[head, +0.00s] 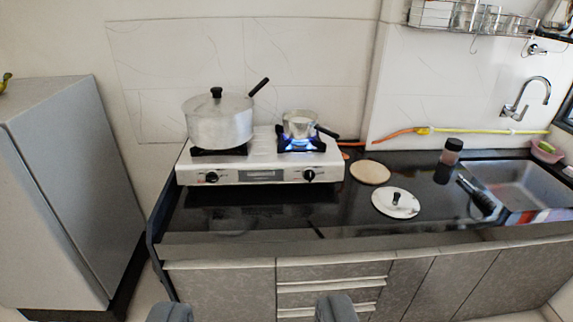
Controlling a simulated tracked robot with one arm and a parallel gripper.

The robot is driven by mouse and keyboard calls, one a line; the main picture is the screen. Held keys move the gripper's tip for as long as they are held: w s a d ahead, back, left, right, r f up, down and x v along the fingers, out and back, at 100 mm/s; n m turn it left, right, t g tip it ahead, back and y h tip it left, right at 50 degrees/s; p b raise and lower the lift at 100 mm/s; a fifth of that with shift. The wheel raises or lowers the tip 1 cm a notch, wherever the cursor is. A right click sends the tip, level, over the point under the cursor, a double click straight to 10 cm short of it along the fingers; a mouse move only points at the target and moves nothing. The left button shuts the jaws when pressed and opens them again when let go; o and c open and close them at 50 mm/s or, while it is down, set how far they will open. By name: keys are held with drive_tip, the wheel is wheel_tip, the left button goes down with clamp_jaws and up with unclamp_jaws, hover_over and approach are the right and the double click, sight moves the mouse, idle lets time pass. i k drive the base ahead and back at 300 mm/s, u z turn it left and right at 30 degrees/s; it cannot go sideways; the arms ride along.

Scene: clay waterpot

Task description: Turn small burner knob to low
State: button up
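The two-burner gas stove (262,165) stands on the black counter against the wall. Its right knob (309,175) is black and sits on the white front panel, below the smaller pan. Its left knob (211,178) is below the large pot. Blue flame (301,141) burns under the small pan (298,124) on the right burner. My gripper (252,314) shows at the bottom edge as two grey fingertips set wide apart. It is open with nothing visible between them, well in front of and below the stove.
A large lidded pot (220,122) stands on the left burner. A white lid (395,203), a round board (370,172) and a dark-capped jar (451,152) are on the counter at right, before the sink (520,180). A grey fridge (60,190) stands left.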

sight(309, 174)
drive_tip(key=u, duration=0.05)
drive_tip(key=k, duration=1.05)
drive_tip(key=z, duration=0.55)
drive_tip(key=i, duration=2.05)
drive_tip(key=u, duration=0.5)
